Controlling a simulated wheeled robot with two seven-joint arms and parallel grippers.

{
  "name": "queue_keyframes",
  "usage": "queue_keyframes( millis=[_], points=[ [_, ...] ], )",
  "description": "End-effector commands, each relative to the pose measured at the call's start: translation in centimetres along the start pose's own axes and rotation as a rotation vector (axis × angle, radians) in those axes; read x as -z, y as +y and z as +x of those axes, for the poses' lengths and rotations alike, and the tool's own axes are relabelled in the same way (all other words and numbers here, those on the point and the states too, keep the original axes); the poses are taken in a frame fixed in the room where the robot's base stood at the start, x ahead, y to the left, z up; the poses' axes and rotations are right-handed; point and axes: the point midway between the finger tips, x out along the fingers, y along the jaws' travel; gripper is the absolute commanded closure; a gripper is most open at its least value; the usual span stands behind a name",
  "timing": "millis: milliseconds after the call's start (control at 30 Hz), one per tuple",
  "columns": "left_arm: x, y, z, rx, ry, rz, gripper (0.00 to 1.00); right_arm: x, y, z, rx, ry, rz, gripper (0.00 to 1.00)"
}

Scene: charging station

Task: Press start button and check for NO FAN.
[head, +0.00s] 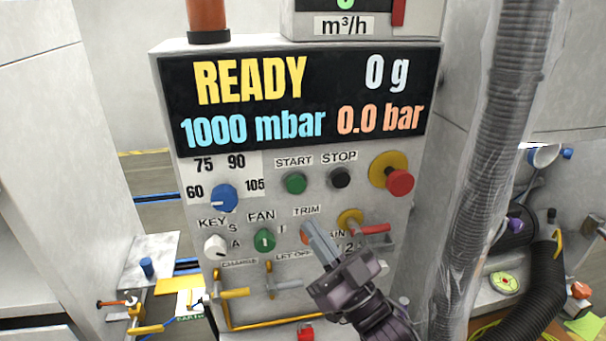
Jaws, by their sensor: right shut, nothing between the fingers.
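The control panel (165,120) stands upright in front of me. Its display (300,98) reads READY, 0 g, 1000 mbar and 0.0 bar. The green START button (295,183) is in the middle, left of the black STOP button (341,178). The green FAN knob (264,240) sits lower left, with an "I" mark to its right. My right gripper (318,238) is shut and empty, below the START button and in front of the TRIM area. It partly hides an orange control there and part of a label to the right. My left gripper is not in view.
A red emergency knob (400,182) on a yellow base is right of STOP. A blue dial (224,198), a white KEY knob (215,246) and yellow-handled levers (235,293) are at left. A clear-wrapped hose (490,150) runs down the right side.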

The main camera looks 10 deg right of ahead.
Motion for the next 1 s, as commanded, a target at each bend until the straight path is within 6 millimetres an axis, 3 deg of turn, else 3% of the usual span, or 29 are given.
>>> queue_keyframes(
  millis=[467, 1000],
  points=[
    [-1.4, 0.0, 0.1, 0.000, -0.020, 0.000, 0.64, 0.1, 0.1, 0.3, 0.003, 0.007, 0.001, 1.00],
    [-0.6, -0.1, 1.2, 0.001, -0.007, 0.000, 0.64, -3.4, 3.5, 5.0, 0.002, 0.008, 0.000, 1.00]
  ],
)
